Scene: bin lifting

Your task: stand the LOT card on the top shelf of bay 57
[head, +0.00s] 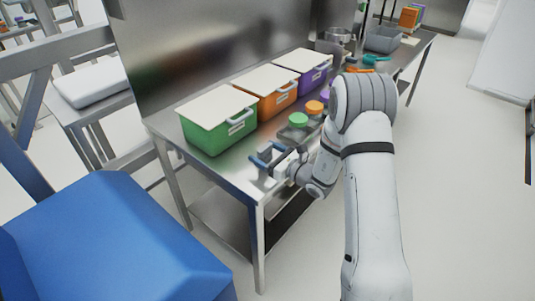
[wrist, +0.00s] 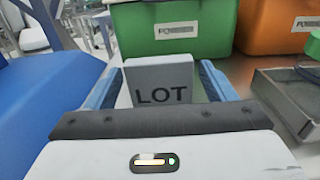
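The LOT card (wrist: 160,78), a pale grey block with dark "LOT" lettering on its front, stands upright on the steel bench in the wrist view. My gripper (wrist: 160,72) is around it, with one blue finger on each side. The fingers are spread, and narrow gaps show between them and the card, so my gripper is open. The card's lower edge is partly hidden by the dark gripper body. In the head view my gripper (head: 268,155) is low over the near end of the bench. I see no shelf marked bay 57.
A green bin (head: 218,124), an orange bin (head: 266,92) and a purple bin (head: 305,69), all white-topped, line the back of the bench (head: 228,168). Small trays with coloured lids (head: 299,119) sit right of my gripper. A blue padded object (head: 110,235) stands at left.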

